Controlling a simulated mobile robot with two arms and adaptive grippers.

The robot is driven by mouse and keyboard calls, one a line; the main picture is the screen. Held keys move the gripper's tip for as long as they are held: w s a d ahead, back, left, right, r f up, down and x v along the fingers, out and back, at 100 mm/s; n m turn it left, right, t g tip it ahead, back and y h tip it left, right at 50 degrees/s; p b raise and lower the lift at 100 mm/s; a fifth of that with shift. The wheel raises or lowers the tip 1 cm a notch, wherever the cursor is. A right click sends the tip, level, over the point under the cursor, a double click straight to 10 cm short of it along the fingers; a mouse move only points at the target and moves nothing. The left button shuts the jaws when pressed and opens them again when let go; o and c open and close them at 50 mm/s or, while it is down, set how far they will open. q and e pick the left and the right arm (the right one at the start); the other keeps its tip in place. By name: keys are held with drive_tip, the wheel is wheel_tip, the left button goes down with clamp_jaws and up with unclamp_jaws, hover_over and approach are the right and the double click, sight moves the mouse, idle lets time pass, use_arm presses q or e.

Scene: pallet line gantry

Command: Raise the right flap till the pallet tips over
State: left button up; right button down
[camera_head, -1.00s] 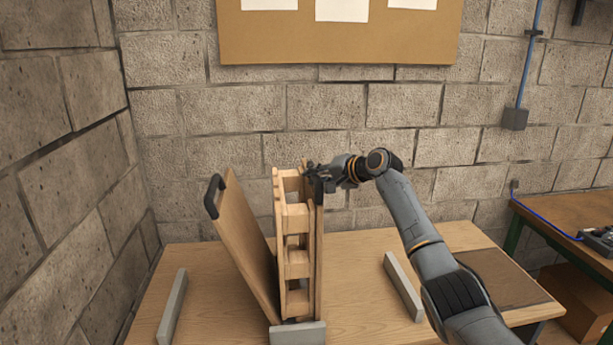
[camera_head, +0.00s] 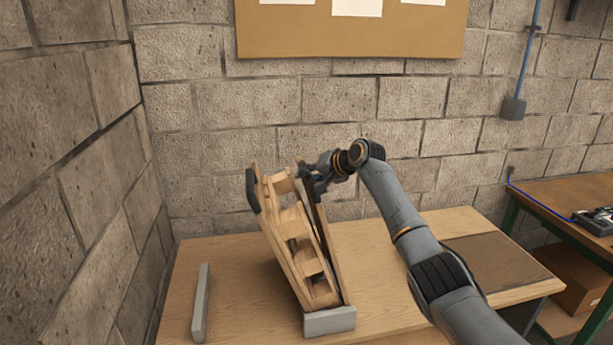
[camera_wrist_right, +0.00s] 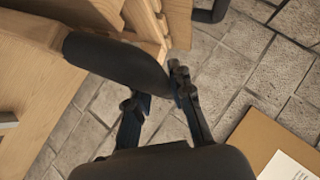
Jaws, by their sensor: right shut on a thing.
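The wooden pallet (camera_head: 290,222) stands on edge, tilted to the left, between two wooden flaps. It rests against or very near the left flap (camera_head: 278,250), which has a black handle (camera_head: 252,190) at its top. The right flap (camera_head: 332,252) is raised and also leans left, close along the pallet's right side. My right gripper (camera_head: 307,180) is shut at the right flap's top end; the grip itself is mostly hidden. The pallet's slats (camera_wrist_right: 148,18) show at the top of the right wrist view. My left gripper is out of view.
A grey block (camera_head: 330,320) stands at the near end of the flaps. A grey bar (camera_head: 201,302) lies on the table (camera_head: 250,285) to the left. A block wall is close behind. A second bench (camera_head: 560,195) stands at the right.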

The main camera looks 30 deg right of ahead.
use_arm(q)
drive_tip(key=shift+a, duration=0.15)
use_arm(e)
drive_tip(key=shift+d+r, duration=0.15)
drive_tip(key=shift+r, duration=0.05)
drive_tip(key=c, duration=1.2)
unclamp_jaws()
drive_tip(key=shift+o, duration=0.2)
drive_tip(key=shift+f, duration=0.1)
drive_tip(key=shift+s, duration=0.1)
drive_tip(key=v, duration=1.2)
drive_tip(key=shift+f, duration=0.1)
